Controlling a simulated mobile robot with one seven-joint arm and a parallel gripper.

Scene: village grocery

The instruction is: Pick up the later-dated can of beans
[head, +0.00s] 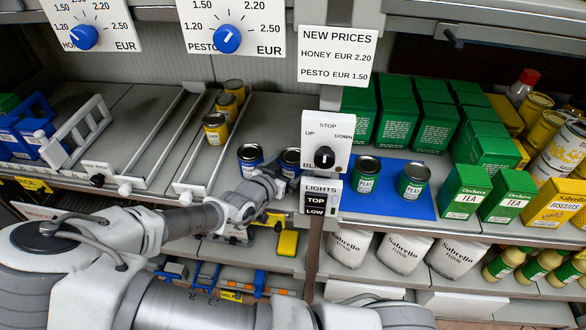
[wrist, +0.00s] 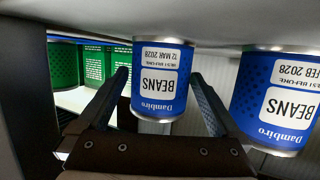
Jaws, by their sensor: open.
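Two blue bean cans stand on the shelf; the wrist view shows them upside down. One can (wrist: 160,75) reads BEANS, 12 MAR 2028. The other can (wrist: 278,100) reads FEB 2028, its day cut off by the frame edge. By the layout, the March can is the right one (head: 290,158) in the head view, partly hidden by my arm and the control post, and the February can is the left one (head: 250,158). My gripper (wrist: 161,85) is open, its fingers appearing either side of the March can. In the head view my gripper (head: 280,183) is just in front of it.
A post with a control box (head: 326,143) stands right beside the right bean can. Two peas cans (head: 367,172) stand on a blue mat (head: 392,205) beyond it. Several yellow-labelled cans (head: 216,128) stand behind, left, beside a white rail divider (head: 190,140).

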